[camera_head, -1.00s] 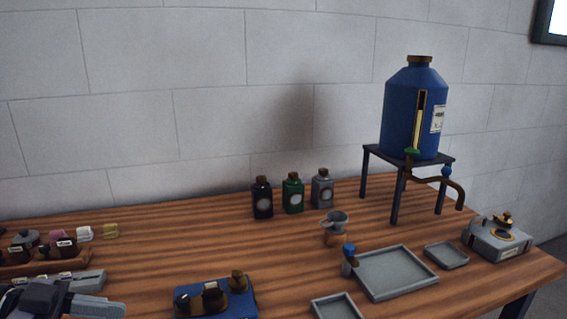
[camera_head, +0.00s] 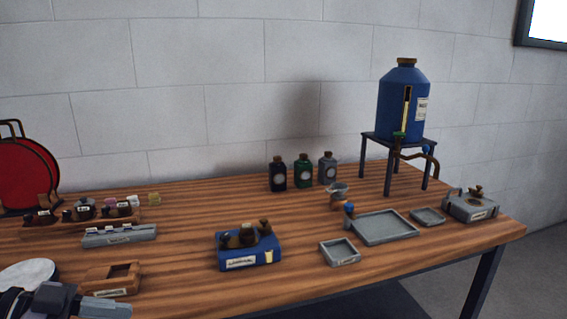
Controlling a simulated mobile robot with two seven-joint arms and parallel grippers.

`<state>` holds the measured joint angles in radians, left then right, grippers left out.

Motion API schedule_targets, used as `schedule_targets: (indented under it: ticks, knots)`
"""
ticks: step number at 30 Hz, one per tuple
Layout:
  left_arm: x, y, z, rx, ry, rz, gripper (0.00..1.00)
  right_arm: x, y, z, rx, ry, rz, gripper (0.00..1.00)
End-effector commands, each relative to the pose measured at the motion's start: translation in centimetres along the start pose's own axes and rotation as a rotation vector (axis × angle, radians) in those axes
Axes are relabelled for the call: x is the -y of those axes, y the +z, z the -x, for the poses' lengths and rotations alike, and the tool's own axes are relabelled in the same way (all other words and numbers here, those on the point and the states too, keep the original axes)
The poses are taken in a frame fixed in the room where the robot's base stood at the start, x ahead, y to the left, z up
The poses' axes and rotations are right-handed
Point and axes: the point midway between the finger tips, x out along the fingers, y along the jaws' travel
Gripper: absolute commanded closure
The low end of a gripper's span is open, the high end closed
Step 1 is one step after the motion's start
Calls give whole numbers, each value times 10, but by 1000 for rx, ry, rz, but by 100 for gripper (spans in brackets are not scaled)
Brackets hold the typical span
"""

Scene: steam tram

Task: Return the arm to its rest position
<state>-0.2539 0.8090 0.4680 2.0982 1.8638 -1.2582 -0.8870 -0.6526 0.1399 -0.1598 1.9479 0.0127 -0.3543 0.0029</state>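My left gripper (camera_head: 108,305) shows at the bottom left corner, with its arm coming in from the left. Its pale grey fingers point right, over the near left edge of the wooden table (camera_head: 185,284). I see no object in the fingers, but I cannot tell whether they are apart or closed. A brown wooden tray (camera_head: 106,283) lies just behind it in the picture. My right gripper is not in view.
A blue tank (camera_head: 401,112) stands on a dark stand (camera_head: 377,142) at the back right. Several bottles, grey trays (camera_head: 386,234) and a blue box (camera_head: 240,260) stand on the table. A red round object (camera_head: 25,172) is at far left. The front centre is clear.

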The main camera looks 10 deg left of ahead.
Motion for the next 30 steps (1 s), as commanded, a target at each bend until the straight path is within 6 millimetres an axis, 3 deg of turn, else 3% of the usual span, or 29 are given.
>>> schedule_targets:
  ticks: [1,7,15,22,30]
  knots:
    - [5,27,-14,27,-52,86,56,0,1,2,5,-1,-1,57]
    - [18,106,-49,129,-270,297,56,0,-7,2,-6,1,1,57]
    - [-1,194,-88,233,-516,452,56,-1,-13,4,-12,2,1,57]
    - [-41,235,-121,261,-666,480,56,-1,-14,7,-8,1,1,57]
    - [-90,239,-157,225,-743,442,56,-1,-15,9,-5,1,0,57]
